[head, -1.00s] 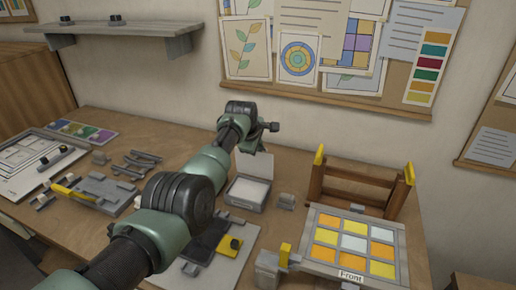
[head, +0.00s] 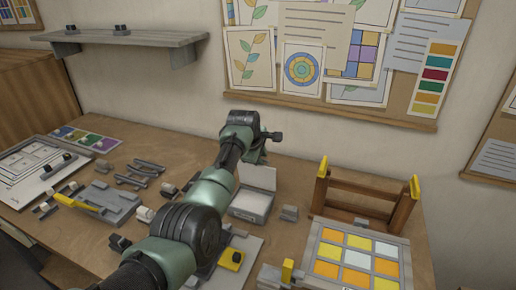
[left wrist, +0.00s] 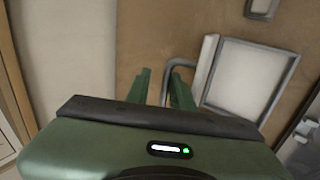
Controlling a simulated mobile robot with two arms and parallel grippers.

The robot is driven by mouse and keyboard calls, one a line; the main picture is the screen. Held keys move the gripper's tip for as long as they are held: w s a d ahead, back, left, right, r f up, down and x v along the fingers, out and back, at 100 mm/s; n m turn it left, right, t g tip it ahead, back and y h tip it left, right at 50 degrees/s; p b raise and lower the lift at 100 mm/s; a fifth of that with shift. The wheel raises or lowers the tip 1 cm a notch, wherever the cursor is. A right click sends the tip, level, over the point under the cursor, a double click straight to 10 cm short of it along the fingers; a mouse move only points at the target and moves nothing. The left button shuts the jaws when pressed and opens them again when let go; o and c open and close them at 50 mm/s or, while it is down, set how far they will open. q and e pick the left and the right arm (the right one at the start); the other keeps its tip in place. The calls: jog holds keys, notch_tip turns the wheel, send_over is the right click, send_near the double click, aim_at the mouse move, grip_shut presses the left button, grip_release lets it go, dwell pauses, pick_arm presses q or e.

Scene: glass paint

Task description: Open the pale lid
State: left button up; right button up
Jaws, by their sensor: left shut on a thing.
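The pale lid (head: 259,178) stands about upright at the back edge of its small grey-rimmed box (head: 248,217), which is open with a pale inside. In the left wrist view the lid shows nearly edge-on as a thin pale strip (left wrist: 207,68), with the open box (left wrist: 246,78) to its right. My left gripper (head: 260,152) is just behind and above the lid. In the left wrist view its green fingers (left wrist: 161,74) are shut on the lid's grey bent handle (left wrist: 183,61). The exact contact is partly hidden. My right gripper is out of view.
A wooden rack (head: 362,200) and a panel of coloured tiles (head: 330,252) stand further right. Grey tools and trays (head: 110,200) lie left. A pinboard wall (head: 340,95) rises behind.

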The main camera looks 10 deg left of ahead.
pick_arm(q)
jog(key=b+v, duration=0.1)
jog(key=v, duration=0.5)
jog(key=shift+s+r, duration=0.15)
jog(key=shift+r, duration=0.25)
jog(key=shift+s+f, duration=0.1)
